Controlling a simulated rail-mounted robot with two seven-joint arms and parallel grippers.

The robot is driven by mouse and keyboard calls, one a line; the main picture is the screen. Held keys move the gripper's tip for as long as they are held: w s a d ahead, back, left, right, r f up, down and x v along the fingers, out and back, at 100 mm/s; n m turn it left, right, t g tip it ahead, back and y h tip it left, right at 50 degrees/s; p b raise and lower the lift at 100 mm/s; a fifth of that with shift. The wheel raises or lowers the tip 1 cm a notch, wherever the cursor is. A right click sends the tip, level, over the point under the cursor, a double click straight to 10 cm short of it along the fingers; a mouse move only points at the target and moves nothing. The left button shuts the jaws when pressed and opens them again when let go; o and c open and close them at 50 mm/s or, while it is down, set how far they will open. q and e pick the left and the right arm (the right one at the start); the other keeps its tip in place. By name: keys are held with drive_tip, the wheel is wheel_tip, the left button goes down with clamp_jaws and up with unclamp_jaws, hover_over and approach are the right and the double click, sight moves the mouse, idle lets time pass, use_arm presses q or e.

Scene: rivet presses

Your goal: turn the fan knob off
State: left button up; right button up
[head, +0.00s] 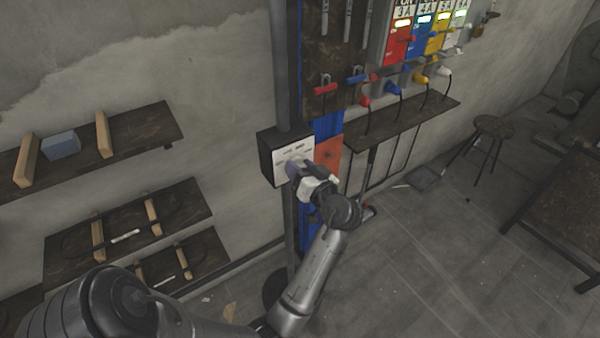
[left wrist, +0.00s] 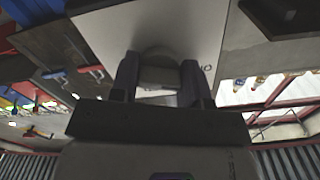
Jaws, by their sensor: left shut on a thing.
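The fan control box (head: 267,160) is dark with a white front plate (head: 283,155) and is mounted on a grey vertical post. My left gripper (head: 296,169) is at the front of this plate. In the left wrist view the round dark fan knob (left wrist: 159,66) sits between my two fingers, against the white plate (left wrist: 100,35), and the fingers are shut on it. The gripper mostly hides the knob in the head view. Part of the plate's lettering shows, but I cannot read the knob's setting. My right gripper is not in view.
Wooden wall shelves (head: 160,125) with blocks are at the left. A tool board (head: 330,60) and colored switch boxes (head: 425,38) are on the wall to the right, above a narrow shelf (head: 400,125). A stool (head: 495,127) and table stand farther right. The middle floor is mostly clear.

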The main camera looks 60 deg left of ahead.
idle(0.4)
use_arm(q)
drive_tip(key=o, duration=0.9)
drive_tip(key=shift+w+d, duration=0.15)
drive_tip(key=shift+d, duration=1.75)
drive_tip(key=shift+w+d, duration=0.15)
drive_tip(key=shift+d, duration=1.75)
